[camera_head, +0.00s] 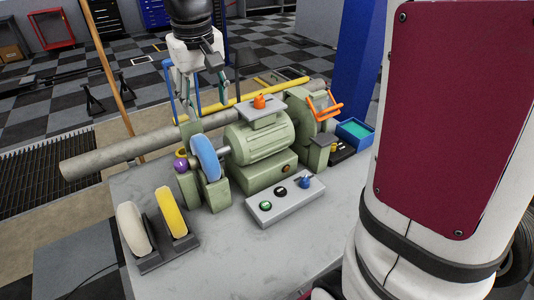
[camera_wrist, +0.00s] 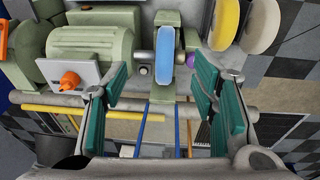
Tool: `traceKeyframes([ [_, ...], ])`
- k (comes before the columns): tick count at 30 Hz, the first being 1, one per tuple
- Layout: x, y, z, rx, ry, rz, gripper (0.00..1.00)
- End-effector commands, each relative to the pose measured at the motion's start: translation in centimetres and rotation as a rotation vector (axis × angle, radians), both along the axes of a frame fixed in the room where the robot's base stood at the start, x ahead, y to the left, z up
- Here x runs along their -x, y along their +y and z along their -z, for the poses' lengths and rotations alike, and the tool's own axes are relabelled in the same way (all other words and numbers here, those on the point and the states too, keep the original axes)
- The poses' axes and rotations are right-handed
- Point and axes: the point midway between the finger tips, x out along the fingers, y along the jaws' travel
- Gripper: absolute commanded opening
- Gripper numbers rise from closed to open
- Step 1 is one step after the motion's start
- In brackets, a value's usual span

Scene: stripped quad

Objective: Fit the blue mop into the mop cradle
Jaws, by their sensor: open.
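The blue mop (camera_head: 206,158) is an upright disc at the left end of the green machine's shaft; it also shows in the wrist view (camera_wrist: 165,55). The mop cradle (camera_head: 168,252) is a dark rack at the table's front left, holding a white mop (camera_head: 132,229) and a yellow mop (camera_head: 171,212). My gripper (camera_head: 201,108) is open and empty above the blue mop. In the wrist view its teal-padded fingers (camera_wrist: 160,80) stand apart, one to either side of the blue mop's line, not visibly touching it.
The green machine (camera_head: 262,150) stands right of the blue mop, with a purple knob (camera_head: 181,165) at its left. A control box (camera_head: 285,199) sits in front. A long grey pipe (camera_head: 120,149) runs behind. The table (camera_head: 230,245) is bare between cradle and control box.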

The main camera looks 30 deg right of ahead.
Motion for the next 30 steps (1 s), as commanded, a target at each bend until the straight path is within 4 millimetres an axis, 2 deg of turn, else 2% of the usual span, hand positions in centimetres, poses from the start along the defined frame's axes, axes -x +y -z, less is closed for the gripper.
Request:
traceKeyframes([
  [3, 3.7, -0.1, -1.7, 0.009, -0.048, 0.001, 0.53],
  [9, 9.7, -0.3, -2.9, 0.005, -0.123, 0.003, 0.53],
  [18, 18.1, -0.5, -2.2, -0.032, -0.234, 0.006, 0.53],
  [24, 21.3, -0.5, -1.0, -0.061, -0.282, 0.005, 0.53],
  [30, 22.2, -0.5, -0.4, -0.071, -0.297, 0.004, 0.53],
])
